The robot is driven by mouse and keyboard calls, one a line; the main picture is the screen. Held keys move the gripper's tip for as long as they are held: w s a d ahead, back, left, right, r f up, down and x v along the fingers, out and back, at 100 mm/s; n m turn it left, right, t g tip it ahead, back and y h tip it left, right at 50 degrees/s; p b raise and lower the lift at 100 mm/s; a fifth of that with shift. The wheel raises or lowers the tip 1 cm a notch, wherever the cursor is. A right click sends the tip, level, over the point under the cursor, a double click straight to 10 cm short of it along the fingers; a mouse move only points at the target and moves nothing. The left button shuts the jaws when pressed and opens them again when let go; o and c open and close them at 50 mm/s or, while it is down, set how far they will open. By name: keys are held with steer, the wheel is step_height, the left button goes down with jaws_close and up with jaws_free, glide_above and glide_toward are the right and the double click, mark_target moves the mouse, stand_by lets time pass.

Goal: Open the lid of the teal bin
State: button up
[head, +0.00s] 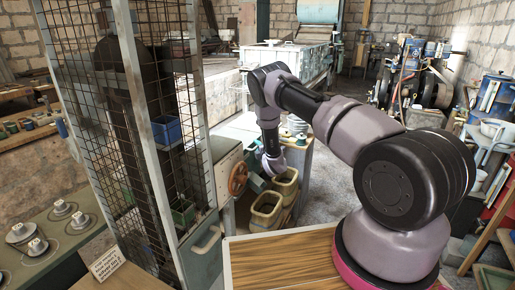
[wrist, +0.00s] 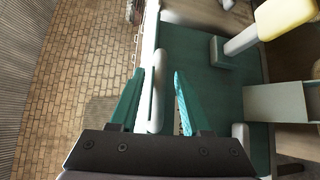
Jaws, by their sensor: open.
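In the wrist view, my gripper (wrist: 158,88) is open, its two teal fingers apart. A pale upright bar (wrist: 157,105) shows between the fingers, along the left edge of a flat teal panel (wrist: 205,65). I cannot tell whether the fingers touch the bar or whether the panel is the bin's lid. In the head view, my arm reaches down to the left of the bench top, and my gripper's fingers are mostly hidden beneath the wrist. A small teal shape (head: 257,184), possibly the teal bin, shows just below it, partly hidden.
Two tan open bins (head: 267,211) stand just below my wrist. An orange handwheel (head: 238,178) is on a grey box to the left. A wire-mesh cage (head: 135,130) stands further left. A wooden bench top (head: 285,262) is in front. A brick surface fills the wrist view's left.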

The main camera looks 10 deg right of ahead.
jaws_close()
stand_by(1.4)
